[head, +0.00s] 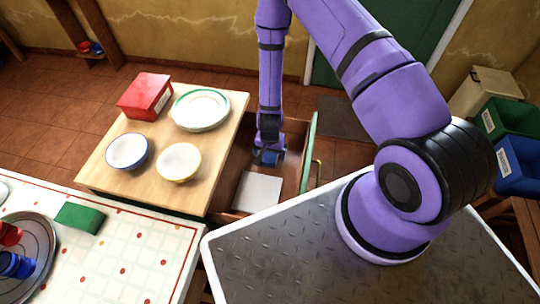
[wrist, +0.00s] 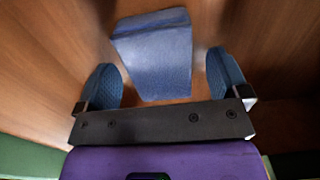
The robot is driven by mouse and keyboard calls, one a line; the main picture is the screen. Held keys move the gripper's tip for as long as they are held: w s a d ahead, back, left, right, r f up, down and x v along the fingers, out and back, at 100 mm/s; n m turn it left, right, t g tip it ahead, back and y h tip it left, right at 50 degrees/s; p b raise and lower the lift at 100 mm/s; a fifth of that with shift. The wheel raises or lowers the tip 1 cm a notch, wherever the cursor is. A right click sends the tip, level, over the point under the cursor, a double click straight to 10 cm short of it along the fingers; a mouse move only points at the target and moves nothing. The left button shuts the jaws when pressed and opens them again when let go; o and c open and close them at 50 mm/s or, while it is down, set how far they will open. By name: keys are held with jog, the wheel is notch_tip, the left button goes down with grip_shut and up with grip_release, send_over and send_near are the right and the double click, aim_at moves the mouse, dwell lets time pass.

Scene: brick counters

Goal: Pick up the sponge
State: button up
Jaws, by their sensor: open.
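A blue sponge-like block (wrist: 155,55) lies on the wooden drawer floor in the wrist view, slightly turned. My gripper (head: 268,157) reaches down into the open drawer in the head view. In the wrist view its two blue-padded fingers are spread wide, one on each side of the block. There are visible gaps between the block and both fingers, so it is not held. In the head view the blue patch at the gripper's tip is too small to tell finger from sponge.
The open drawer (head: 230,170) has close wooden walls and also holds a pale flat item (head: 257,192). A green block (head: 80,218) lies on the tiled counter.

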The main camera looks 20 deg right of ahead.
jog(key=shift+f, duration=0.55)
jog(key=c, duration=1.1)
jog(key=shift+o, duration=0.2)
jog(key=shift+r, duration=5)
